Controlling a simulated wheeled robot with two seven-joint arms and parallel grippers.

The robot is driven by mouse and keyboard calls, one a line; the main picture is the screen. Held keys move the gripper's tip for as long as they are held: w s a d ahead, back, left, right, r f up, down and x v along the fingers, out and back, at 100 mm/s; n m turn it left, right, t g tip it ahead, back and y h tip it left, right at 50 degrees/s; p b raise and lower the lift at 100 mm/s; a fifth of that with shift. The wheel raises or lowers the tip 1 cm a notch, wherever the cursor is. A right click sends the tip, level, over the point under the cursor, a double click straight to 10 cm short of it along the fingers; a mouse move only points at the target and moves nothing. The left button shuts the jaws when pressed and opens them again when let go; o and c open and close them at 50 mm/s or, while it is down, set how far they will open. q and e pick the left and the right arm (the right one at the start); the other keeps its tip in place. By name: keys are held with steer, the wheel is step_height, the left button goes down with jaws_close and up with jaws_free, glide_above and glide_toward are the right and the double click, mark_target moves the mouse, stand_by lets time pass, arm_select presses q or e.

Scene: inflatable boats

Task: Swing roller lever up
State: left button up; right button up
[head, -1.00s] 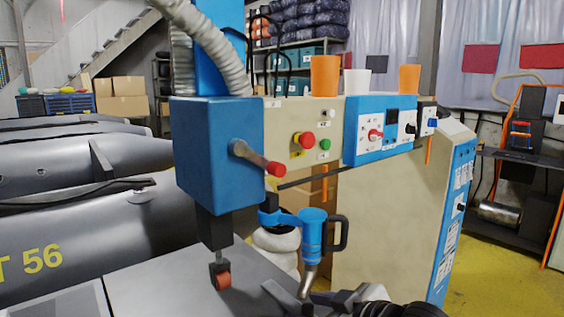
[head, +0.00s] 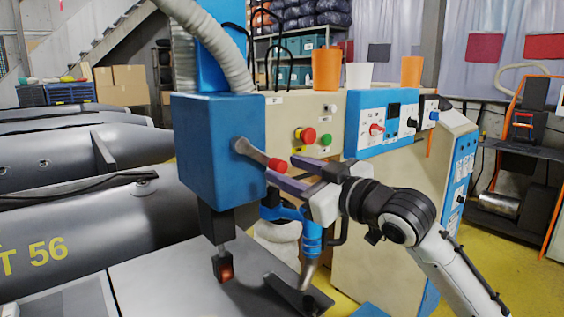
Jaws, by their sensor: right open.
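The roller lever (head: 258,154) is a short metal arm with a red knob (head: 278,165) on the right side of the blue machine head (head: 210,150). It slopes down to the right from its pivot. My right gripper (head: 281,168) is open beside the knob, its arm coming in from the lower right. The knob shows between the two fingertips; the fingers do not grip it. The small roller (head: 225,268) hangs under the head, close above the grey worktop. My left gripper is out of view.
A blue hot-air tool (head: 311,238) stands behind and below my right gripper. The control panel (head: 308,118) with buttons and orange and white cups (head: 327,70) is behind. Grey inflatable boats (head: 80,215) fill the left. The worktop (head: 180,285) is mostly clear.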

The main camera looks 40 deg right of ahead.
steer(key=shift+w+a, duration=0.1)
steer(key=shift+w, duration=1.25)
jaws_close()
